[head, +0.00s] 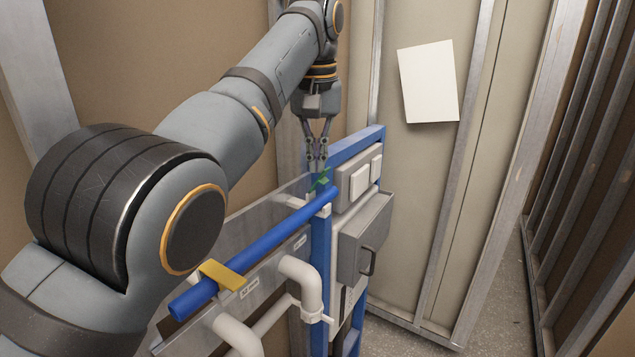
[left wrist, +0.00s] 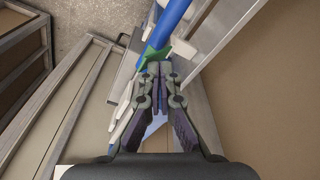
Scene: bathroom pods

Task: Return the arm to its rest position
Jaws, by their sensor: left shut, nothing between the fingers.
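My left arm comes in from the left and reaches far forward. My left gripper (head: 317,167) points down at the top of a blue frame (head: 320,255). Its fingers are shut with nothing between them. The fingertips are close to a small green piece (head: 322,181) at the far end of a blue pipe (head: 262,241); I cannot tell if they touch. In the left wrist view the closed fingers (left wrist: 160,70) lie in front of the green piece (left wrist: 155,56) and the blue pipe (left wrist: 170,22). My right gripper is not in view.
White bent pipes (head: 304,282) stick out below. A grey box (head: 363,240) with a handle and white switch plates (head: 359,181) are right of the frame. A white sheet (head: 428,82) hangs on the wall panel. Floor shows at right.

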